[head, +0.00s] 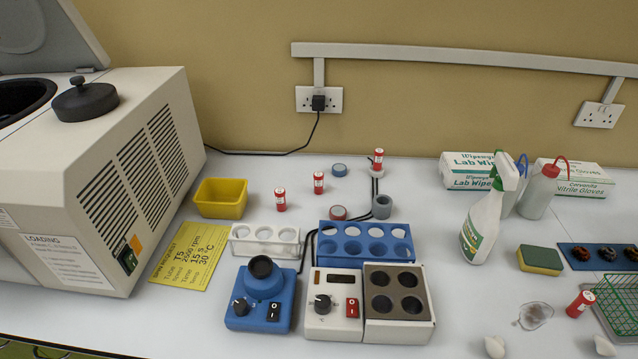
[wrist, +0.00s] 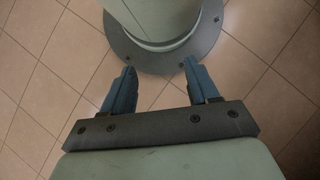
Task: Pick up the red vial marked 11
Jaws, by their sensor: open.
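Several red vials with white labels show in the head view; the numbers are too small to read, so I cannot tell which is 11. One red vial (head: 280,199) stands right of the yellow tub. A second (head: 318,182) stands a little behind and right of it. A third (head: 378,159) is at the back, at a small pale ring. A fourth (head: 580,304) is tilted at the front right, beside the green wire rack. My gripper (wrist: 159,68) is open and empty in the wrist view, above a tiled floor and away from the bench. It is outside the head view.
A yellow tub (head: 221,211), white rack (head: 264,250), blue rack (head: 337,254), blue mixer (head: 260,310) and heating block (head: 399,322) stand around the middle. A centrifuge (head: 110,190) fills the left. A spray bottle (head: 482,228) and green rack (head: 612,295) are right.

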